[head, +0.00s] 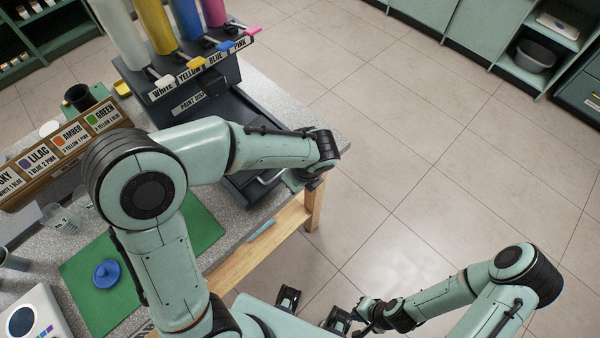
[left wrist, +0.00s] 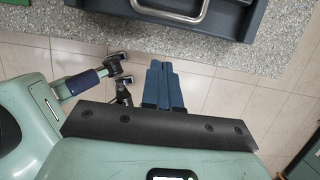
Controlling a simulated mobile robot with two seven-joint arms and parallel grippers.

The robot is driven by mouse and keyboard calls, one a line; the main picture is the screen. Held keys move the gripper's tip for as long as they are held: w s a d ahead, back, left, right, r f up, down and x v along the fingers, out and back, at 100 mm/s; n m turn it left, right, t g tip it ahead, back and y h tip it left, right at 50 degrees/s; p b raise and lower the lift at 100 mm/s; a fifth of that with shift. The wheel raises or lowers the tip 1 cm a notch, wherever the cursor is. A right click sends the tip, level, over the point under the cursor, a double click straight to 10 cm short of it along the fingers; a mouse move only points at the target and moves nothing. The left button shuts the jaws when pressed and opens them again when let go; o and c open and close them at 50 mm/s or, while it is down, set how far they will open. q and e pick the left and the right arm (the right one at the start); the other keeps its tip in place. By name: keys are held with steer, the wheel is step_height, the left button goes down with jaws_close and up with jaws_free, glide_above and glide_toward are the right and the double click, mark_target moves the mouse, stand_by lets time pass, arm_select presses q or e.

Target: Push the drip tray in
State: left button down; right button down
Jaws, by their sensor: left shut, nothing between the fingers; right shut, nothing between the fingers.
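The dark drip tray (head: 240,189) juts from the paint dispenser (head: 190,95) toward the table's front edge, partly behind my left arm in the head view. Its metal handle (left wrist: 178,12) and dark front (left wrist: 228,24) show at the top of the left wrist view. My left gripper (left wrist: 166,66) is shut and empty. Its blue fingers point toward the tray front, with a visible gap in the picture. In the head view its fingers are hidden by my wrist. My right gripper (head: 338,319) is shut and empty, low over the floor, away from the table.
A green mat (head: 205,229) with a blue lid-like piece (head: 107,273) lies on the grey speckled table. A wooden card rack (head: 75,145), clear cups (head: 62,218) and a white device (head: 35,322) stand at left. The floor (head: 400,150) to the right is clear.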

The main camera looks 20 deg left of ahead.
arm_select(q)
steer(key=shift+w+a+f, duration=0.3)
steer(key=shift+a+f, duration=0.2)
steer(key=shift+a, duration=0.2)
steer(key=shift+w+a+f, duration=0.25)
steer(key=shift+a+f, duration=0.25)
steer(key=shift+a, duration=0.25)
steer(key=shift+w+a+f, duration=0.3)
steer(key=shift+a+f, duration=0.2)
steer(key=shift+a, duration=0.2)
arm_select(e)
steer(key=shift+r, duration=0.1)
